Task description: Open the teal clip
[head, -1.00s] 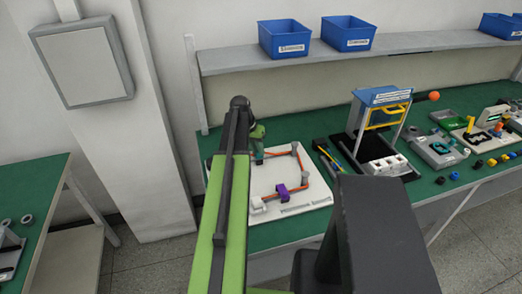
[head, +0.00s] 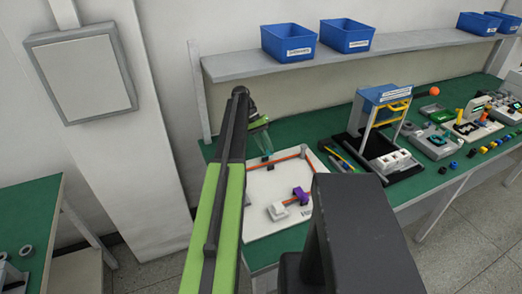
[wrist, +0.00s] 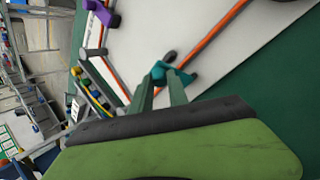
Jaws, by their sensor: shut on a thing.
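The teal clip (wrist: 178,78) sits by the orange cable on the white board, between the tips of my gripper (wrist: 161,80) in the wrist view. My gripper is shut on it. In the head view my gripper (head: 265,150) reaches down to the far left part of the board, and the clip there is too small and covered to make out clearly. The clip's latch state cannot be told. The orange cable (wrist: 205,43) runs across the board and past the clip.
A purple clip (head: 301,196) is on the cable nearer the front, beside a white block (head: 278,211). The white board (head: 262,190) lies on the green table. A blue-topped stand (head: 383,95) is to the right, and blue bins (head: 289,41) are on the shelf above.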

